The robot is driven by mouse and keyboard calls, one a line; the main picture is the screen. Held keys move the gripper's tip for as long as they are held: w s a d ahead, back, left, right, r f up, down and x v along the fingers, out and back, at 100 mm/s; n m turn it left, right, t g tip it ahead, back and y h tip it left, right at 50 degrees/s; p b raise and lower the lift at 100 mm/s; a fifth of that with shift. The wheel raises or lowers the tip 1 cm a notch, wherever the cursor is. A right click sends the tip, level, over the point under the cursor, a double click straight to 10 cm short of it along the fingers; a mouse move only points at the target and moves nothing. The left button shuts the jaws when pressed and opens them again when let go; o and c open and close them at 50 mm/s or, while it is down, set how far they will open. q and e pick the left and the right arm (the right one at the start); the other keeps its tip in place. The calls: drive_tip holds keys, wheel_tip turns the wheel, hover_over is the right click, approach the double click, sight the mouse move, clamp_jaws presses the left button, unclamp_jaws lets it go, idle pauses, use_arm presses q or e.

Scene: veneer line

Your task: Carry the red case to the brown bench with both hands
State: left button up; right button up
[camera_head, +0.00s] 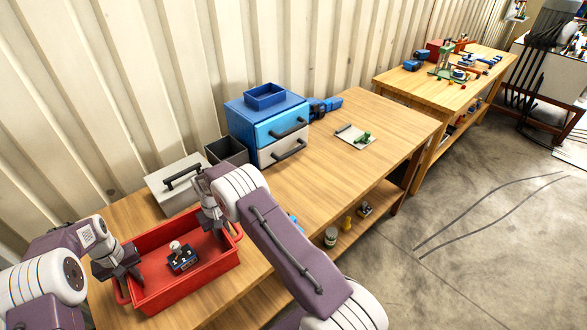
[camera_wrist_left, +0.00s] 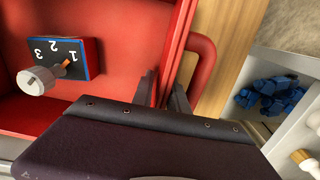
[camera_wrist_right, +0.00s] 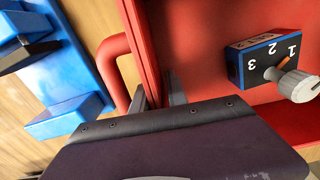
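The red case (camera_head: 189,291) is an open tray with a handle at each end, on the near end of a wooden bench (camera_head: 330,143). A dark switch block (camera_head: 182,259) with a grey knob and the numbers 1, 2, 3 is inside it. My left gripper (camera_head: 127,276) is at the case's left end. In the left wrist view its fingers (camera_wrist_left: 163,93) are close together on both sides of the case wall beside the handle. My right gripper (camera_head: 212,224) is at the right end; in the right wrist view its fingers (camera_wrist_right: 157,93) also straddle the wall.
Behind the case are a white box (camera_head: 172,186) with a dark handle, a dark bin (camera_head: 228,150) and a blue drawer unit (camera_head: 268,125). A second wooden bench (camera_head: 430,88) with tools stands beyond. Open floor lies to the right.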

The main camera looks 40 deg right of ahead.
use_arm(q)
drive_tip(key=shift+r, duration=0.15)
use_arm(e)
drive_tip(key=shift+s+r, duration=0.1)
use_arm(q)
drive_tip(key=shift+r, duration=0.15)
wheel_tip(320, 180, up, 12)
drive_tip(key=shift+f, duration=0.15)
use_arm(e)
wheel_tip(320, 180, up, 12)
idle(0.3)
use_arm(q)
drive_tip(key=shift+s, duration=0.1)
